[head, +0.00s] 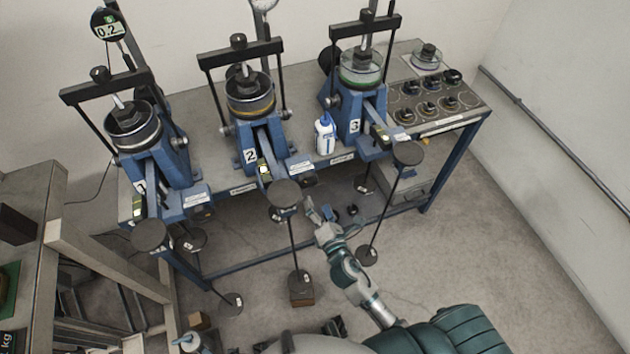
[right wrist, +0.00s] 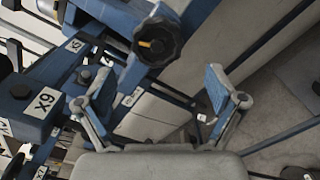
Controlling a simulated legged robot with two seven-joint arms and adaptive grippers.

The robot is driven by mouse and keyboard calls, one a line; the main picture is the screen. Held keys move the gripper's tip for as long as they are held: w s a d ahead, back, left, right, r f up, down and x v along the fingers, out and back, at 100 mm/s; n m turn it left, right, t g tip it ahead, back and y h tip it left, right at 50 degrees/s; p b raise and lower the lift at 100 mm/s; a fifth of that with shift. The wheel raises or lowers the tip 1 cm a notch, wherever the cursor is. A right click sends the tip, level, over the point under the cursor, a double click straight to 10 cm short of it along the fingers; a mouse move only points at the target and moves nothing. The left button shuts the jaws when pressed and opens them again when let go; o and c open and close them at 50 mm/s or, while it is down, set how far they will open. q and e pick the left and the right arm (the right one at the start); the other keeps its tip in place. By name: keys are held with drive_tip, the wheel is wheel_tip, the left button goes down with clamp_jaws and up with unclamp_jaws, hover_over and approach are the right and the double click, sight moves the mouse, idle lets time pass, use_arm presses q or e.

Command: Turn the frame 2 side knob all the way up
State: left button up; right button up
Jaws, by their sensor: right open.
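Frame 2 (head: 252,108) is the middle of three blue lever frames on the grey bench, marked with a white 2. In the right wrist view a black, lobed side knob (right wrist: 158,40) with an orange mark sits on a blue part, beyond and above the gap between my fingers. In the head view I cannot clearly make out this knob. My right gripper (head: 317,210) is open and empty, below and in front of the bench edge, right of frame 2's hanging weight rod. Its spread fingers show in the right wrist view (right wrist: 157,88), apart from the knob.
Frame 1 (head: 140,140) stands left and frame 3 (head: 360,80) right. A white bottle (head: 325,136) stands between frames 2 and 3. Round-topped weight rods (head: 294,245) hang before the bench. Several dark weights lie on a board (head: 440,117) at right. Floor at right is clear.

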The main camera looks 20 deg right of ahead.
sight(307, 185)
drive_tip(key=w, duration=0.6)
drive_tip(key=w+b, duration=0.1)
drive_tip(key=w, duration=0.1)
drive_tip(key=shift+w+a, duration=0.35)
drive_tip(key=shift+w, duration=0.05)
drive_tip(key=shift+c, duration=0.3)
drive_tip(key=shift+s+d, duration=0.1)
drive_tip(key=c, duration=0.8)
use_arm(q)
drive_tip(key=shift+w+r, duration=0.3)
drive_tip(key=shift+r, duration=0.2)
drive_tip(key=shift+w+r, duration=0.25)
drive_tip(key=shift+r, duration=0.25)
use_arm(e)
drive_tip(key=c, duration=0.7)
use_arm(q)
drive_tip(key=shift+r, duration=0.1)
